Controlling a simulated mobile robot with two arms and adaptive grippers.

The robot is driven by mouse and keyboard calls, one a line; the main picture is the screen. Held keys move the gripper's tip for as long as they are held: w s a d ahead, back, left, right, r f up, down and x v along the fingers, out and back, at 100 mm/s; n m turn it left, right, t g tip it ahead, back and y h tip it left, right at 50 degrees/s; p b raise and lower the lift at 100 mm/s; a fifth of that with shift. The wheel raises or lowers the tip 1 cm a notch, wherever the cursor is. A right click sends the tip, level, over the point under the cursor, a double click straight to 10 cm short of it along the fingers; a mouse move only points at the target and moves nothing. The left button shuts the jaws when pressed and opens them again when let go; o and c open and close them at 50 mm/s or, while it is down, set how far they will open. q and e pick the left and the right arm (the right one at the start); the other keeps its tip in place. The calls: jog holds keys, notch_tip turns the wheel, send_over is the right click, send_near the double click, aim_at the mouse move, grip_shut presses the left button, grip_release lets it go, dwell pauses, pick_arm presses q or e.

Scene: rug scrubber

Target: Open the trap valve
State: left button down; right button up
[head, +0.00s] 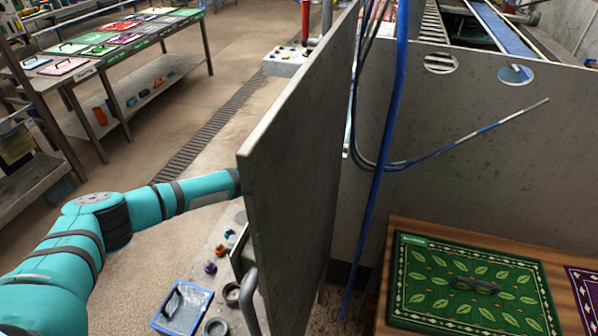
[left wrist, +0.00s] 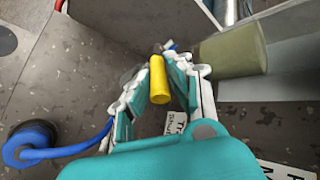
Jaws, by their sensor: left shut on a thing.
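My left arm comes in from the left in the head view and passes behind a tall grey panel (head: 300,170), which hides its gripper there. In the left wrist view my left gripper (left wrist: 160,62) is shut on a yellow cylindrical handle (left wrist: 158,82), with a finger on each side of it. The handle looks like a valve lever. A white label (left wrist: 176,122) with partly hidden lettering sits just beside the right finger. What the handle joins to is hidden. My right gripper shows in neither view.
In the wrist view a blue round fitting with a hose (left wrist: 30,143) is at lower left and an olive cylinder (left wrist: 232,50) at upper right. In the head view a green leaf-patterned mat (head: 465,285) lies on a wooden table right of the panel. Blue hoses (head: 385,150) hang beside it.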

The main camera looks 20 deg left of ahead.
pick_arm(q)
jog(key=shift+r, duration=0.1)
dwell(0.3)
jog(key=c, duration=1.3)
grip_release()
jog(key=shift+o, duration=0.2)
jog(key=v, duration=1.2)
jog(key=shift+w+r, duration=0.15)
